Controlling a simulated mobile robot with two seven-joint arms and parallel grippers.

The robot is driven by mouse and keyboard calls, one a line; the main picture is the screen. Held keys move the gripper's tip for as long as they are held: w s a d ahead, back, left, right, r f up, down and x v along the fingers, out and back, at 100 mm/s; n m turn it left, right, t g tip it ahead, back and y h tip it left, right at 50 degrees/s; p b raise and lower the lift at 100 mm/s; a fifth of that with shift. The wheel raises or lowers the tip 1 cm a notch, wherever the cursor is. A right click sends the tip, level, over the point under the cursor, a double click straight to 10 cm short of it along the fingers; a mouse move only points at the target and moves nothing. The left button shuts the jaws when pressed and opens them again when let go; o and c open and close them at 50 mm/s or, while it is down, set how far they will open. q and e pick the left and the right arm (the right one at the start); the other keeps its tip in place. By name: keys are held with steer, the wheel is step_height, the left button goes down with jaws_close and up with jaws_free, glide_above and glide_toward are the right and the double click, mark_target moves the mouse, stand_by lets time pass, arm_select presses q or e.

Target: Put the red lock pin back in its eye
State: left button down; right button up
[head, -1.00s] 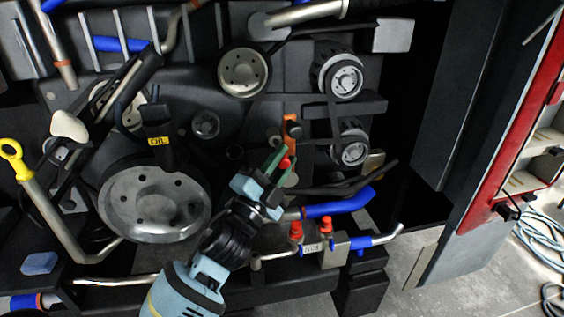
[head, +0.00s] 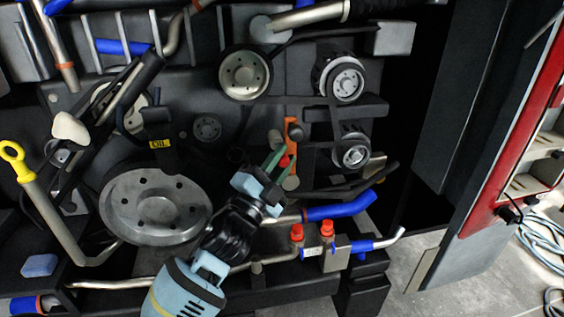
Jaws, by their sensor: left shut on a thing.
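My left gripper (head: 279,162) reaches up from the bottom centre, its green fingers against the middle of the engine. It is shut on a small red piece, the red lock pin (head: 284,162), of which only a little shows between the fingers. An upright orange part (head: 292,131) with a dark round knob stands just above and right of the fingertips. The eye cannot be made out clearly; the fingers and wrist cover that area. Whether the pin touches the orange part, I cannot tell. My right gripper is not in view.
A large grey pulley (head: 155,205) lies left of my wrist. Two red-capped valves (head: 297,232) and a blue hose (head: 340,205) are close on the right. A yellow dipstick ring (head: 12,152) is far left. A red-edged panel (head: 515,130) stands at right.

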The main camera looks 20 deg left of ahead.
arm_select(q)
steer(key=shift+w+a+r, duration=0.1)
steer(key=shift+a, duration=0.05)
steer(key=c, duration=0.8)
jaws_free()
steer(key=shift+w, duration=0.1)
steer(key=shift+o, duration=0.2)
steer(key=b+v, duration=0.1)
steer(key=v, duration=0.7)
stand_by(0.5)
steer(key=b+v, duration=0.1)
steer(key=v, duration=0.7)
steer(key=shift+b, duration=0.4)
